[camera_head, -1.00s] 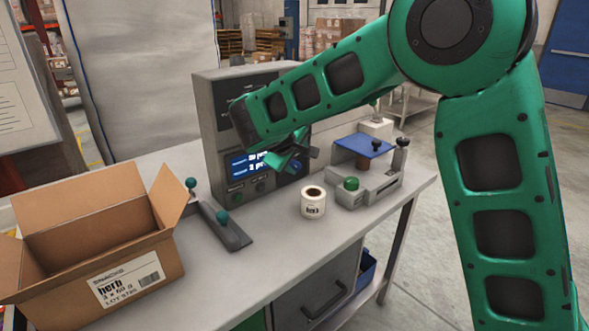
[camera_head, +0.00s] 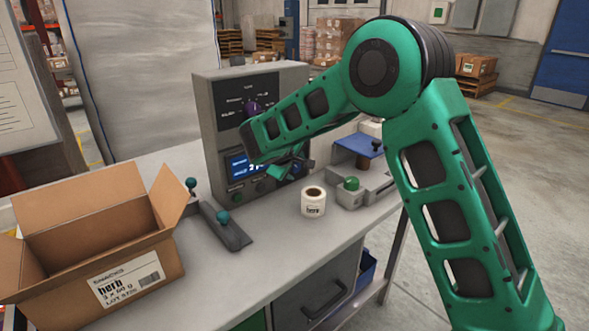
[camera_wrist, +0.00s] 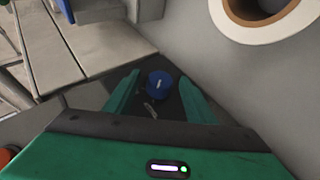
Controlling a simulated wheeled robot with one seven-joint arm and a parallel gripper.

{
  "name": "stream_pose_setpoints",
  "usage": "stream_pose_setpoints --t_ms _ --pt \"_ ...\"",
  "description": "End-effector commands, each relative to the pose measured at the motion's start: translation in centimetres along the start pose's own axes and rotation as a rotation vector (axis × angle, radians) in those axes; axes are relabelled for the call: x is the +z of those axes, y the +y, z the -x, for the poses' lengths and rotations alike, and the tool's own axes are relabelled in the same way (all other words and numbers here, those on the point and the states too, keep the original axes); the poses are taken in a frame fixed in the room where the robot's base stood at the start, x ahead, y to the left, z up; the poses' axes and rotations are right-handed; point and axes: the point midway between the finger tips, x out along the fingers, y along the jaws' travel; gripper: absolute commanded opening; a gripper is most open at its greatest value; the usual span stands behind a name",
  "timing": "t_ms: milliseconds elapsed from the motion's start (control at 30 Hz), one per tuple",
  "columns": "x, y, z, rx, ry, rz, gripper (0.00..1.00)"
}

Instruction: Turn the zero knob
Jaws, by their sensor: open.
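A blue knob (camera_wrist: 160,83) with a white mark sits on a dark panel in the wrist view. My gripper (camera_wrist: 158,97) is open, with one green finger on each side of the knob. I cannot tell whether the fingers touch it. In the head view, my gripper (camera_head: 297,167) is at the lower right of the grey control box (camera_head: 212,128), to the right of its lit blue display. My forearm covers part of the box and display. A purple knob (camera_head: 253,107) shows higher on the box. I cannot read which knob is labelled zero.
A label roll (camera_head: 313,203) stands on the bench in front of the box. A green button unit (camera_head: 351,184) is to its right. An open cardboard box (camera_head: 140,257) and a bar with teal knobs (camera_head: 222,219) are at left.

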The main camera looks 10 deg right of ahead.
Motion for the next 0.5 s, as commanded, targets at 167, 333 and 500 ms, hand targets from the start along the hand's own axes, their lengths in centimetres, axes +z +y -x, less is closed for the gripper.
stream_pose_setpoints --t_ms 167,333,500 --pt "-0.02 0.03 -0.28 0.000 0.001 -0.001 0.50" --pt "-0.01 0.03 -0.26 0.000 0.000 -0.001 0.46" --pt "0.00 0.02 -0.25 0.000 0.000 -0.001 0.09"
